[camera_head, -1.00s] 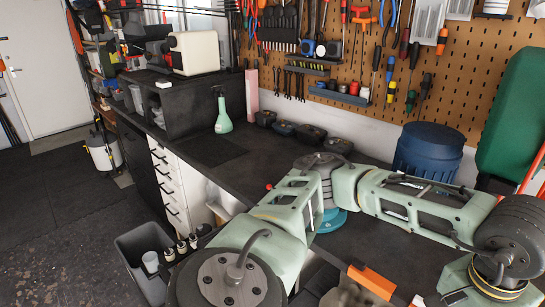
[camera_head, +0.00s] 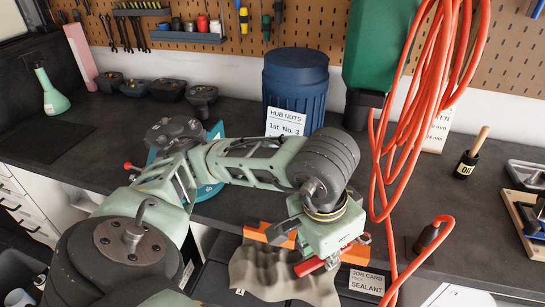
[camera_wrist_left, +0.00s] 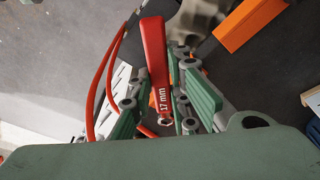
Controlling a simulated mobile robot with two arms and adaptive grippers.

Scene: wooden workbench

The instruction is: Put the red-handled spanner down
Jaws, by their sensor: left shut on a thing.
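My left gripper (camera_head: 330,258) points down near the front of the bench, to the right of centre in the head view. It is shut on the red-handled spanner (camera_head: 309,267), whose red handle sticks out to the left of the jaws. In the left wrist view, the red handle (camera_wrist_left: 154,45), marked 17 mm, lies between the green fingers of the gripper (camera_wrist_left: 160,85). The spanner's other end is mostly hidden by the gripper. I cannot tell whether the spanner touches anything below. My right gripper is not in view.
A wavy grey-brown sheet (camera_head: 262,272) and an orange piece (camera_head: 256,232) lie close to the gripper. A job card (camera_head: 368,282) is just right. Orange hose (camera_head: 420,95) hangs to the right. A blue barrel (camera_head: 296,82) stands behind. Dark bench top (camera_head: 235,115) is clear left of the barrel.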

